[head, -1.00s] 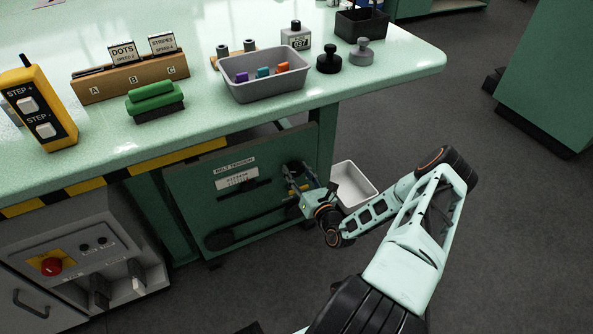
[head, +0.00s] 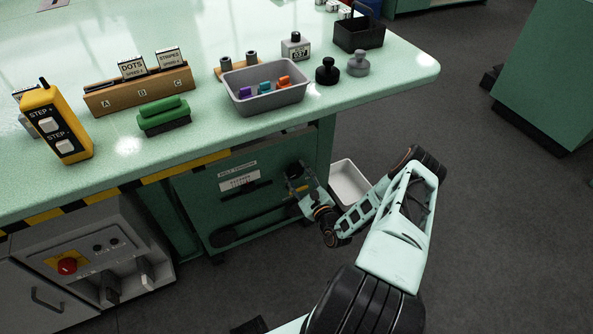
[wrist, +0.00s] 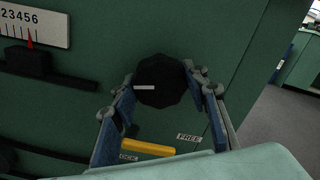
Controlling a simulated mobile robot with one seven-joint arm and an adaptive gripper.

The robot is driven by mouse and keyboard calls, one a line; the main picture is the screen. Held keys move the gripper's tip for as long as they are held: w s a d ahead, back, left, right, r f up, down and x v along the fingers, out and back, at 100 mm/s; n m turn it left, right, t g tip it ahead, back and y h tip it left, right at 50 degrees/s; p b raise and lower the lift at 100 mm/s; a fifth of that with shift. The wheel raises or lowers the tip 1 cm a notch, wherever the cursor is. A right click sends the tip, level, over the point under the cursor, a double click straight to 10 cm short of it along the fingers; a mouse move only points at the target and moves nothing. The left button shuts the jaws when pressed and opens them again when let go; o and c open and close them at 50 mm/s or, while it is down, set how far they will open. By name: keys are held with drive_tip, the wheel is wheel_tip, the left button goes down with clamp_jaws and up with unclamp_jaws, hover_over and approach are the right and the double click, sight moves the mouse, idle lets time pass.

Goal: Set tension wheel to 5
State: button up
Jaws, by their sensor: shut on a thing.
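The tension wheel (wrist: 160,84) is a dark round knob with a pale mark, on the green belt tension panel (head: 215,205) under the table. In the wrist view, my gripper (wrist: 159,78) has its blue-padded fingers on both sides of the wheel, shut on it. The number scale (wrist: 36,22) is at upper left, partly cut off; its red pointer (wrist: 30,39) stands near the 5. A yellow lever (wrist: 147,148) below the wheel lies by the LOCK label, with the FREE label (wrist: 189,137) to its right. In the head view, my gripper (head: 299,186) is small and partly hides the wheel.
A pale bin (head: 349,182) stands on the floor right of the panel. The tabletop above holds a grey tray (head: 265,103), a green-handled brush (head: 163,114) and a yellow pendant (head: 57,125). A grey control cabinet (head: 85,260) stands at left. Floor to the right is open.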

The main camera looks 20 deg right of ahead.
sight(291, 145)
drive_tip(key=shift+n, duration=0.5)
drive_tip(key=o, duration=1.2)
drive_tip(key=shift+c, duration=0.2)
drive_tip(key=shift+r, duration=0.1)
wheel_tip(291, 145, up, 10)
drive_tip(key=shift+f, duration=0.1)
